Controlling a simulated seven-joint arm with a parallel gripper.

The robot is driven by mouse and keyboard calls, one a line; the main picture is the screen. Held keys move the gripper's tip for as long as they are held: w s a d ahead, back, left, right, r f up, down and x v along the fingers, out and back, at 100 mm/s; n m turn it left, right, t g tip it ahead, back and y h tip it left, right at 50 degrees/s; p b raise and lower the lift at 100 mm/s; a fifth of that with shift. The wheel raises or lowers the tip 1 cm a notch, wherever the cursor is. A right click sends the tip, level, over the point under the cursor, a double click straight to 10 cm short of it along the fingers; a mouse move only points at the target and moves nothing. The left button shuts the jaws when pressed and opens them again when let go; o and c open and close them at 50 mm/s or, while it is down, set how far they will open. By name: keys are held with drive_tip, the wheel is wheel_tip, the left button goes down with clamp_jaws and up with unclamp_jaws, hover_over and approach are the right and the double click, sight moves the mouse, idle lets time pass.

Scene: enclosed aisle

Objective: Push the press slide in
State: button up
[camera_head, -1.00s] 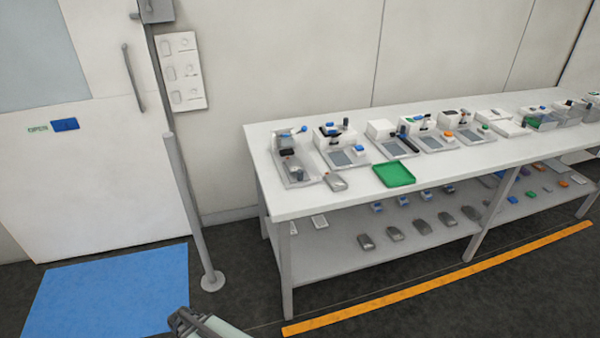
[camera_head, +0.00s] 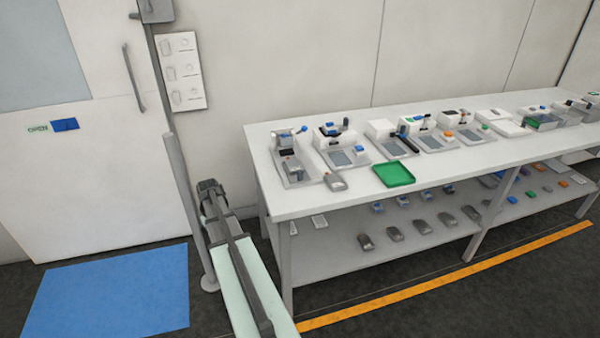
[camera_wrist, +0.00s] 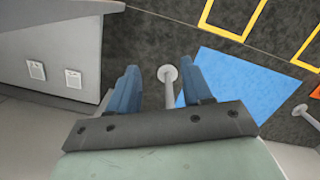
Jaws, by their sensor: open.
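My gripper (camera_head: 210,188) is left of the table, beside the grey post and well apart from the station. In the wrist view my gripper (camera_wrist: 160,68) has its two blue fingers spread with nothing between them. No press shows in the wrist view.
A grey post (camera_head: 183,200) stands close beside my gripper. The white table (camera_head: 345,205) has more stations, a green tray (camera_head: 394,174) and a lower shelf with several small parts. A blue floor mat (camera_head: 120,290) lies before the door.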

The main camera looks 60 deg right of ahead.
drive_tip(key=d+r, duration=0.9)
drive_tip(key=d, duration=0.1)
wheel_tip(320, 180, up, 21)
drive_tip(key=m+t, duration=0.1)
drive_tip(key=m, duration=0.2)
hover_over(300, 171)
drive_tip(key=shift+h, duration=0.3)
wheel_tip(300, 171, down, 14)
drive_tip(key=shift+d+r, duration=0.1)
clamp_jaws()
